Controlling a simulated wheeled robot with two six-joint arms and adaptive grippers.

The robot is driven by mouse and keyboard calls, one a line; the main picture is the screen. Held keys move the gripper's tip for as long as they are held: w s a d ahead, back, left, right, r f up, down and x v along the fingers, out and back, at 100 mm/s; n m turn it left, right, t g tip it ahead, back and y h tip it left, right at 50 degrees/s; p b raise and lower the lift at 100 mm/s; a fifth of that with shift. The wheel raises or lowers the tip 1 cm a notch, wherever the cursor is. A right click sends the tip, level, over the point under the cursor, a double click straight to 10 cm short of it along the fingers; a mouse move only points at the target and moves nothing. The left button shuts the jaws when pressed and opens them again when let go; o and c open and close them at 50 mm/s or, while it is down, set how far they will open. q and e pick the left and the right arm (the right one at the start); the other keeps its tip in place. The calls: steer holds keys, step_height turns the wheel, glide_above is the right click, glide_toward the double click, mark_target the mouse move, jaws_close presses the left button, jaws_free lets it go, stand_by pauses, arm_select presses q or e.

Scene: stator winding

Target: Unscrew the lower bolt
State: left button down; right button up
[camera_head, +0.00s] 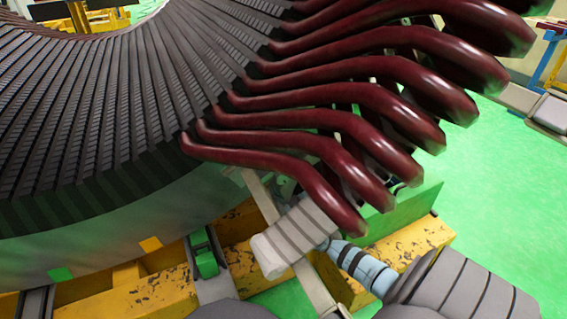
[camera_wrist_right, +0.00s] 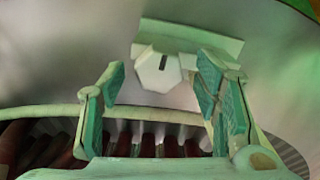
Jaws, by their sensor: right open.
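In the right wrist view, the bolt head (camera_wrist_right: 158,72) is pale, faceted and has a dark slot. It sits under a pale green bracket (camera_wrist_right: 190,42) on a grey curved surface. My right gripper (camera_wrist_right: 163,78) is open, with one green-padded finger on each side of the bolt head in the picture. Gaps show between the fingers and the bolt head, and I cannot tell the depth between them. In the head view, the bolt cannot be made out, and the right gripper's fingertips are hidden near the coils. My left gripper is not in view.
The large stator core (camera_head: 110,120) fills the upper left. Dark red coil ends (camera_head: 320,150) jut out above my right arm. A worn yellow support (camera_head: 150,297) stands below the stator. Green floor (camera_head: 510,190) is clear at the right.

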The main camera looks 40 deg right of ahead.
steer(key=shift+w+d, duration=0.2)
steer(key=shift+w, duration=0.45)
steer(key=shift+c, duration=0.2)
steer(key=c, duration=1.1)
